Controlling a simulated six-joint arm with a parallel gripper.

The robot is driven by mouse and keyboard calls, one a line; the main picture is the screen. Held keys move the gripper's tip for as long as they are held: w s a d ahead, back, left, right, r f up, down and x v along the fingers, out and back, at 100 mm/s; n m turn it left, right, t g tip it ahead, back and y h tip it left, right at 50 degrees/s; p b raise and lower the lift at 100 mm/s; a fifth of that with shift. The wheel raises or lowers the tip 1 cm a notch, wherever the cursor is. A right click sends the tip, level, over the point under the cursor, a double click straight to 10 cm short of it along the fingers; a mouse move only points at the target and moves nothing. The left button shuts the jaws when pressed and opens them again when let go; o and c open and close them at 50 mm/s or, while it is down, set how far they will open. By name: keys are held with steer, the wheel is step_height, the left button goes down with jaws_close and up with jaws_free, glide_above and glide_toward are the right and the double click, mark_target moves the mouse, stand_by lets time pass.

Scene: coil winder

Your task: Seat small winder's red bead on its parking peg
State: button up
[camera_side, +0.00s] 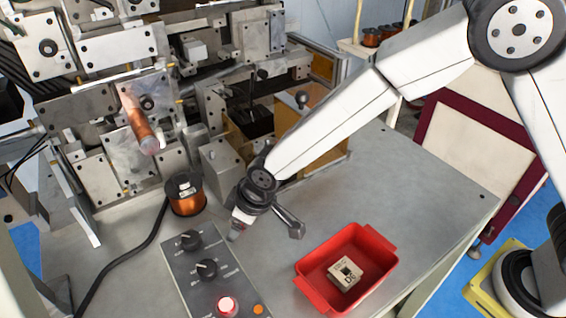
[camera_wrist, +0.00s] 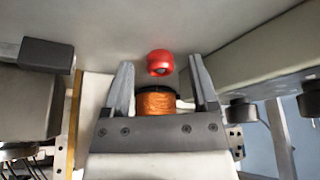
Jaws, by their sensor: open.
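The red bead (camera_wrist: 160,62) shows in the wrist view as a small round red piece with a dark spot. It lies against the grey tabletop, just past the gap between my fingertips and apart from both. In the side view only a bit of red (camera_side: 236,236) shows by the nearer finger; the rest is hidden. I cannot make out the parking peg in either view.
A copper wire spool (camera_side: 186,197) stands left of my gripper. The control box (camera_side: 215,277) with dark knobs and a lit button is in front. A red tray (camera_side: 384,283) holding a pale block is at the right. Winding machinery (camera_side: 150,120) fills the back.

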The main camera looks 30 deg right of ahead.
steer(key=shift+r, duration=0.1)
steer(key=shift+v, duration=3.8)
